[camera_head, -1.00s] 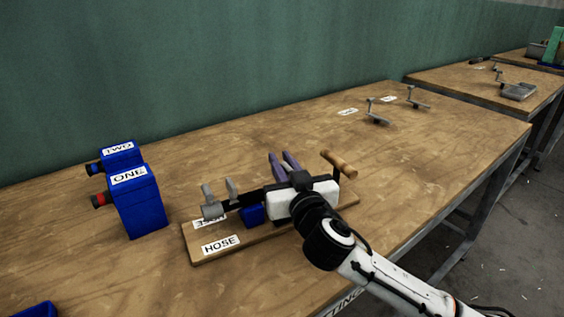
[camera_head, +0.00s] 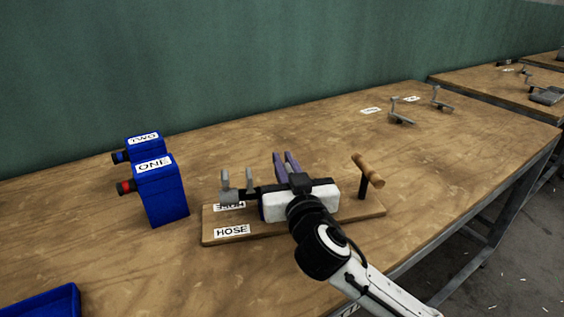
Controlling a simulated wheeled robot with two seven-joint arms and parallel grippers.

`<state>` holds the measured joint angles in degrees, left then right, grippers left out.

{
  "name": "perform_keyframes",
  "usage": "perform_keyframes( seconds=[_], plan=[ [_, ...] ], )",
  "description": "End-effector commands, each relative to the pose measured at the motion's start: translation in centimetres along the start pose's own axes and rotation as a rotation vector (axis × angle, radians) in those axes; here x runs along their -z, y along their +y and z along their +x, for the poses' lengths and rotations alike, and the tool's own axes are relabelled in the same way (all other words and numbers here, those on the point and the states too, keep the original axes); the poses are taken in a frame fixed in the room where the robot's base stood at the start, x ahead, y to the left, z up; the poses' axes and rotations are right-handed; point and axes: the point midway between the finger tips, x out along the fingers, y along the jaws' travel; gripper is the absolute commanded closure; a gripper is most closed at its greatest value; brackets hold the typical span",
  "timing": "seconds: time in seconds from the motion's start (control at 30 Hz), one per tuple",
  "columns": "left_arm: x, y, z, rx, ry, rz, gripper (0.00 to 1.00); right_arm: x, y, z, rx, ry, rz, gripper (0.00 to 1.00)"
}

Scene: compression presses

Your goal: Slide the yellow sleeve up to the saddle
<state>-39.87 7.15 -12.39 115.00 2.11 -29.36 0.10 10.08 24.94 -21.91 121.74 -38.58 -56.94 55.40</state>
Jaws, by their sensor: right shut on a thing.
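My right gripper (camera_head: 285,156) reaches over the wooden press board (camera_head: 345,211) from the front, its two purple fingers pointing towards the wall. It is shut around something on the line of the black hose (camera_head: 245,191). Its white palm hides what is held; by its place on the hose this is the yellow sleeve, but no yellow shows. The hose runs left from the gripper to the grey saddle (camera_head: 229,195), between two upright grey posts. A short gap lies between the palm and the saddle. My left gripper is not in view.
A wooden T-handle (camera_head: 368,171) stands at the board's right end. Blue boxes labelled ONE (camera_head: 163,202) and TWO (camera_head: 143,138) stand left. A blue tray edge (camera_head: 45,300) is at the lower left. Grey lever parts (camera_head: 402,113) lie far back right. The table between is clear.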

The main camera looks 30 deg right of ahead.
Motion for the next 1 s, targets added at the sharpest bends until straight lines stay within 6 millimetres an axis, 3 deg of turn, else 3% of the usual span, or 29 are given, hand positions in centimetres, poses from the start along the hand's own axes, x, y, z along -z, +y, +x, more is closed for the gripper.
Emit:
perform_keyframes(
  seconds=[0.03, 0.13, 0.53, 1.0],
  plan=[
    [0.0, 0.0, 0.0, 0.000, 0.000, 0.000, 0.50, 0.0, 0.0, 0.0, 0.000, 0.001, 0.000, 0.86],
    [0.1, 0.0, 0.0, 0.000, 0.001, 0.001, 0.50, 0.0, -0.1, 0.1, 0.001, 0.001, 0.000, 0.70],
    [0.8, -0.3, 0.3, 0.002, 0.015, 0.008, 0.50, -0.1, -0.2, -0.8, 0.003, -0.001, 0.002, 0.70],
    [-0.2, -0.2, 0.8, 0.000, 0.008, 0.003, 0.50, -0.2, -0.1, -9.1, 0.002, -0.003, 0.002, 0.70]
  ],
)
